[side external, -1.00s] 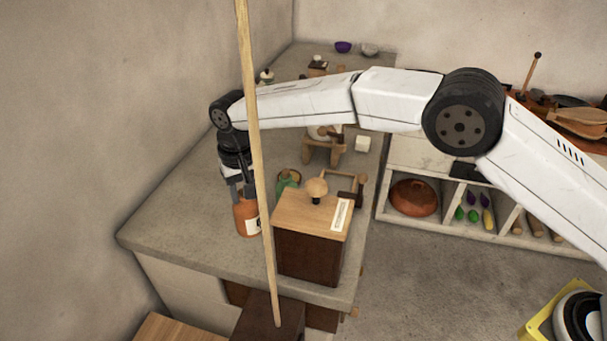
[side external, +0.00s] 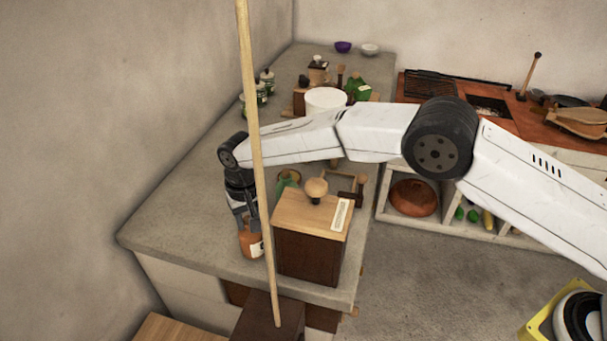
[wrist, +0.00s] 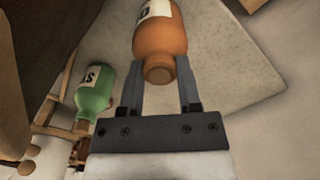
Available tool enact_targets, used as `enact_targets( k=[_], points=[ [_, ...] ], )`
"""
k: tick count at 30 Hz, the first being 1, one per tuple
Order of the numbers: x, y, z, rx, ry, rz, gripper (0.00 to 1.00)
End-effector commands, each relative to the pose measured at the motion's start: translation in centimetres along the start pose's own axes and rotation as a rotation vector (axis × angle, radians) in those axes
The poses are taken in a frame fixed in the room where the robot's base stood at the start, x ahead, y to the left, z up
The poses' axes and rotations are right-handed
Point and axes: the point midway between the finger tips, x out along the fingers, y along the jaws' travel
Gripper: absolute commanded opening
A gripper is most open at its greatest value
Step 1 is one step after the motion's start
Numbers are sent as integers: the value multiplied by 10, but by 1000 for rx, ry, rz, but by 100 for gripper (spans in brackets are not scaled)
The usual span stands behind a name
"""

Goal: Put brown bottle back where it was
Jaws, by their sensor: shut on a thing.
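The brown bottle (side external: 249,246), orange-brown with a white label, is at the near end of the stone counter, left of the wooden box. My gripper (side external: 246,222) comes from above and is shut on its upper part. In the wrist view the brown bottle (wrist: 160,38) sits between both fingers of my gripper (wrist: 160,72), its neck toward the palm. The bottle looks upright. I cannot tell whether its base touches the counter. A thin wooden pole partly covers it in the side view.
A dark box with a light wooden top and round knob (side external: 311,225) stands close right. A green bottle (wrist: 96,92) is nearby, partly hidden behind the box in the side view. A tall wooden pole (side external: 257,140) rises in front. The counter (side external: 180,215) is clear to the left.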

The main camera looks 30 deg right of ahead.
Motion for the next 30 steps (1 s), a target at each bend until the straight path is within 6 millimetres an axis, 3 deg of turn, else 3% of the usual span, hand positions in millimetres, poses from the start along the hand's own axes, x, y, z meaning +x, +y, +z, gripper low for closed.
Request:
enact_targets(
  k=[13,14,16,17,30],
  points=[
    [4,0,0,0,2,-1,0],
    [4,0,0,0,1,0,52],
    [4,0,0,0,1,0,75],
    [4,0,0,0,1,0,79],
    [0,0,0,0,1,-1,79]
  ],
)
